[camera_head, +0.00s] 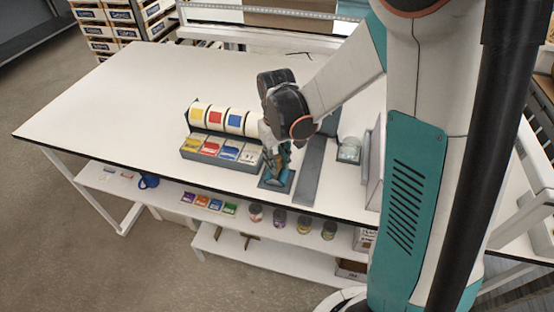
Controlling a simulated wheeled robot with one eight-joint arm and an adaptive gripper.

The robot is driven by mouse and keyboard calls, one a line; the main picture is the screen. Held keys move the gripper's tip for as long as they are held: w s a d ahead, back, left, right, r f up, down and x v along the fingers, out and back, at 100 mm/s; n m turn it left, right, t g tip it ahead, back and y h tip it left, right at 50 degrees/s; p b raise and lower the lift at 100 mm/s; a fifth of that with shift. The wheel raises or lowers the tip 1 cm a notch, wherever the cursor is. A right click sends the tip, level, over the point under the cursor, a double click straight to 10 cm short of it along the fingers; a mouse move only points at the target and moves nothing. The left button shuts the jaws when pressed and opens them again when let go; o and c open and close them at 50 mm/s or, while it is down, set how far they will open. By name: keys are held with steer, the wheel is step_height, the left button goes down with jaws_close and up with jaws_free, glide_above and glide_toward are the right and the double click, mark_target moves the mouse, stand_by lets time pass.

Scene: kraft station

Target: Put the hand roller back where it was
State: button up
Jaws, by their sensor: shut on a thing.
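My gripper (277,158) points down at the front part of the white table, just right of the grey organizer. It is shut on the hand roller, which is small and mostly hidden by the fingers and wrist. A small dark blue-grey pad or holder (287,187) lies on the table right under the gripper, close to the front edge. I cannot tell whether the roller touches it.
The grey organizer (222,164) holds tape rolls and coloured packets beside the gripper. A long dark grey strip (309,172) and a glass jar (349,150) are to the right. The table's (110,95) left side is clear. A lower shelf holds jars and packets.

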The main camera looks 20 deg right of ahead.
steer(key=o, duration=0.9)
step_height(320, 180, up, 12)
steer(key=p, duration=0.3)
steer(key=s+r+t, duration=0.2)
steer(key=s, duration=0.3)
steer(key=s+r+m+t, duration=0.1)
steer(key=s+r+t, duration=0.1)
steer(key=s, duration=0.3)
steer(key=s+r+t, duration=0.3)
steer(key=s+r, duration=0.1)
steer(key=s, duration=0.1)
steer(key=shift+r+m, duration=0.15)
steer(key=shift+m, duration=0.25)
step_height(320, 180, down, 10)
steer(key=b, duration=1)
